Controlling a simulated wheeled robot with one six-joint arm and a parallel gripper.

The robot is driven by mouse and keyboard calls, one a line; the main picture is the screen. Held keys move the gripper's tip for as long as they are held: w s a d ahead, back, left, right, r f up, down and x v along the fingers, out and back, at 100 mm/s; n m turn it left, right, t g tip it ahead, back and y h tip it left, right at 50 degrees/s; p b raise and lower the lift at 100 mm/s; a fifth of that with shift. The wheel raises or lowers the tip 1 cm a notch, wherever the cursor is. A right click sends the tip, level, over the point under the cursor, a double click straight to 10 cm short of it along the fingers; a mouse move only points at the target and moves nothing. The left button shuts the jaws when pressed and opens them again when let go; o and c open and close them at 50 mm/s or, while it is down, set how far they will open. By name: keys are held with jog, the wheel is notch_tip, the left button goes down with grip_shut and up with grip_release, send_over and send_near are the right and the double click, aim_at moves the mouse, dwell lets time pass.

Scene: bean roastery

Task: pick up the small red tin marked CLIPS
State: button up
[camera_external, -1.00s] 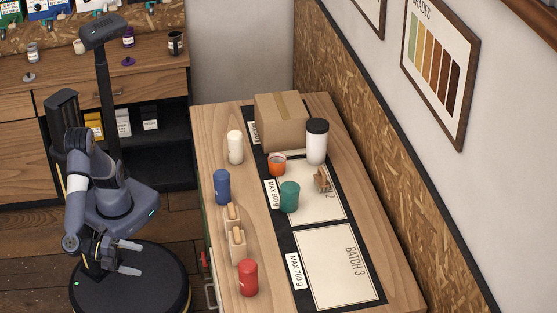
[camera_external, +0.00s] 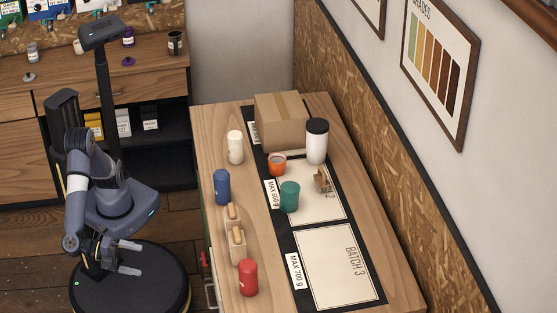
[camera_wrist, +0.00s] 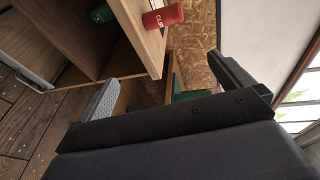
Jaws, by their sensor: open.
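The small red tin (camera_external: 248,278) stands upright near the front left edge of the wooden table. In the wrist view the red tin (camera_wrist: 163,18) shows at the top, with white letters partly readable as "CLI". My gripper (camera_external: 130,257) is open and empty. It hangs over my round base, left of the table and well apart from the tin. In the wrist view my two fingers are spread wide with nothing between them, and the tin lies beyond them.
On the table (camera_external: 268,293), two small tan holders (camera_external: 236,244), a blue tin (camera_external: 222,187) and a cream tin (camera_external: 235,147) line the left side behind the red tin. A green tin (camera_external: 289,197), orange cup (camera_external: 277,164), white jar (camera_external: 316,145) and cardboard box (camera_external: 281,122) stand farther back.

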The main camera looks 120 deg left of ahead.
jog(key=c, duration=0.5)
jog(key=shift+o, duration=0.2)
jog(key=shift+w, duration=0.1)
jog(key=m+h+p, duration=0.4)
jog(key=m+h, duration=0.2)
jog(key=m, duration=1.7)
send_near(256, 278)
jog(key=x, duration=0.1)
jog(key=p+x, duration=0.1)
jog(key=x, duration=0.3)
jog(key=shift+w+a+p, duration=0.1)
jog(key=shift+a+p, duration=0.2)
jog(key=shift+p, duration=0.1)
jog(key=shift+x, duration=0.9)
